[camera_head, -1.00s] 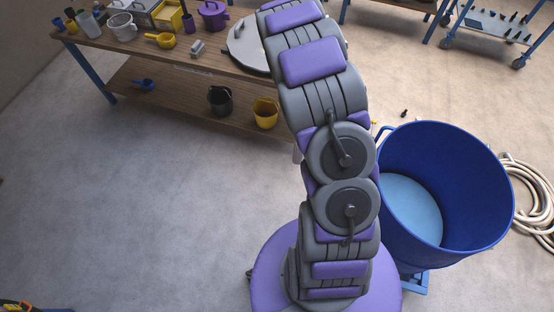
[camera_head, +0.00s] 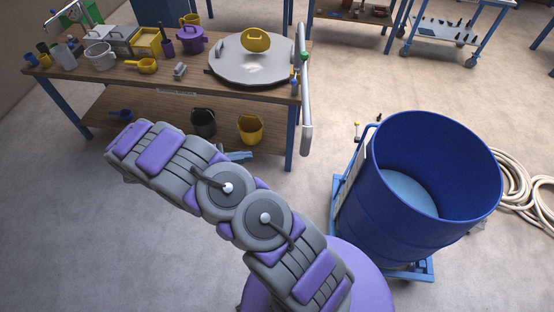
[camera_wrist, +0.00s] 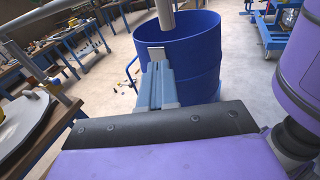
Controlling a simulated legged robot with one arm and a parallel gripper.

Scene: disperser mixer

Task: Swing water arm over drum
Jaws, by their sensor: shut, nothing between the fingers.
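The water arm (camera_head: 305,90) is a silver pipe at the right end of the workbench, with its spout hanging down beside the bench edge. The spout is left of the drum, not over it. The blue drum (camera_head: 425,235) stands open on the floor at right, with a pale blue inside bottom. In the wrist view the drum (camera_wrist: 205,50) is ahead, and the spout end (camera_wrist: 165,18) hangs in front of it at the top. My gripper (camera_wrist: 157,62) is shut and empty, apart from the pipe. In the head view my arm mostly hides it.
The workbench (camera_head: 200,93) holds a round lid, a yellow scoop, pots and cups; buckets stand on its lower shelf. The drum sits in a blue wheeled frame (camera_head: 340,195). A pale hose coil (camera_head: 530,200) lies right. The floor between bench and drum is mostly clear.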

